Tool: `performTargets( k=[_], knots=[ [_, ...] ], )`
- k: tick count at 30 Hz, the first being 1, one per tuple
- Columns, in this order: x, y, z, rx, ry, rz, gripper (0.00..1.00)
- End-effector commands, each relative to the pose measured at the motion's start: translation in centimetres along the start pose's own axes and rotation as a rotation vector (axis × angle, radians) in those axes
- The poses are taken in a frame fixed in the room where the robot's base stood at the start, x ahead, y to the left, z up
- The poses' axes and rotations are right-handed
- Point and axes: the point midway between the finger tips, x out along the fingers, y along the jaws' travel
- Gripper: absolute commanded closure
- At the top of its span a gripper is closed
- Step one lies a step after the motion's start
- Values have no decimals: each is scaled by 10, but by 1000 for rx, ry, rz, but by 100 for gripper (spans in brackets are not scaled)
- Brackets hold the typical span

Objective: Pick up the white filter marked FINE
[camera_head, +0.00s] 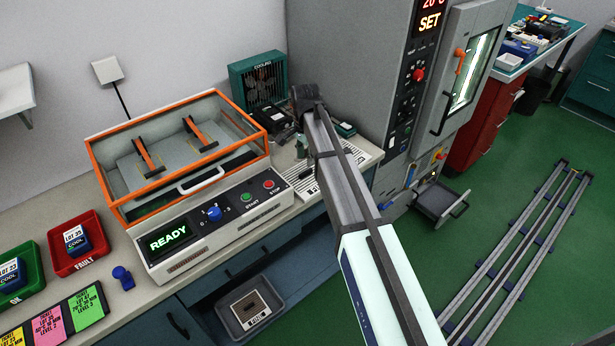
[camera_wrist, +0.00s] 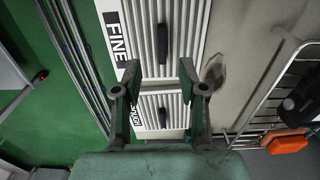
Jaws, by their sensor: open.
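In the head view, white slatted panels (camera_head: 303,184) lie on the counter, partly hidden by my arm.
A wire rack (camera_wrist: 275,95) with an orange part (camera_wrist: 288,143) is at the right of the wrist view. In the head view, an orange-framed READY machine (camera_head: 190,190) stands left of my arm, a tall grey cabinet (camera_head: 345,60) behind it.

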Motion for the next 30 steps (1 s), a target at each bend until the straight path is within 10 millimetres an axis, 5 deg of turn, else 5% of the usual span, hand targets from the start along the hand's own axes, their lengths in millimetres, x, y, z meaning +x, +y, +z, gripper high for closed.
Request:
performTargets(
  k=[30],
  knots=[
    [69,-2,-2,0,0,0,58]
  ],
)
